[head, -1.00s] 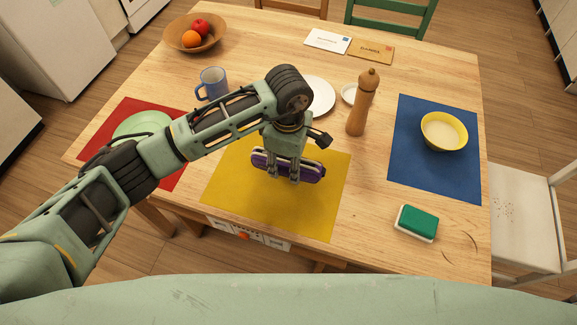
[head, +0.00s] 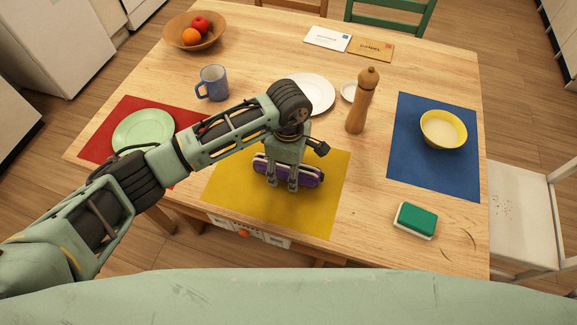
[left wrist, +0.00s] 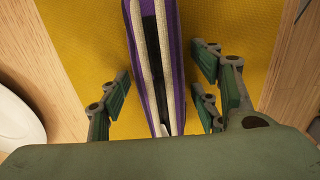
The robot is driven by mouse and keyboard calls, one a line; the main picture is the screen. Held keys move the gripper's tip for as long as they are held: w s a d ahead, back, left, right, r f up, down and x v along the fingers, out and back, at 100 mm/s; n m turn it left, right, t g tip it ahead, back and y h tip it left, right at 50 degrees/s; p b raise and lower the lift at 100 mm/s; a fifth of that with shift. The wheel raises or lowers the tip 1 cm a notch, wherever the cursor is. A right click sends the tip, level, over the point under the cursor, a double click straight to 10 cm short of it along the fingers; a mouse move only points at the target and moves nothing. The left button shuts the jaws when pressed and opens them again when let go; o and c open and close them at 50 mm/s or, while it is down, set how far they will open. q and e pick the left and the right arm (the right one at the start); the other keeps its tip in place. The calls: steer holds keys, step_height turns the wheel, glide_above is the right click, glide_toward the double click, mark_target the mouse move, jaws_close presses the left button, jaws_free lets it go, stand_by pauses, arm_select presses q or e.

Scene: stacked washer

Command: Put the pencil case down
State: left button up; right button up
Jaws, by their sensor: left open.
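The purple pencil case (head: 310,176) with pale stripes rests on the yellow mat (head: 235,205), standing on its narrow side. My left gripper (head: 281,184) is above it with its fingers down around it. In the left wrist view the pencil case (left wrist: 156,60) runs between the spread fingers of my left gripper (left wrist: 160,98), with yellow mat showing between each side and the fingers. My left gripper is open. My right gripper is not in view.
A wooden pepper mill (head: 362,100) and a white plate (head: 313,92) stand behind the yellow mat. A blue mug (head: 213,83) and green plate (head: 142,132) are to the left. A green sponge (head: 416,220) and yellow bowl (head: 443,130) are to the right.

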arm_select(q)
steer(key=shift+r, duration=0.15)
step_height(320, 180, up, 11)
steer(key=shift+r+b, duration=0.1)
steer(key=shift+b, duration=0.9)
steer(key=shift+r, duration=0.4)
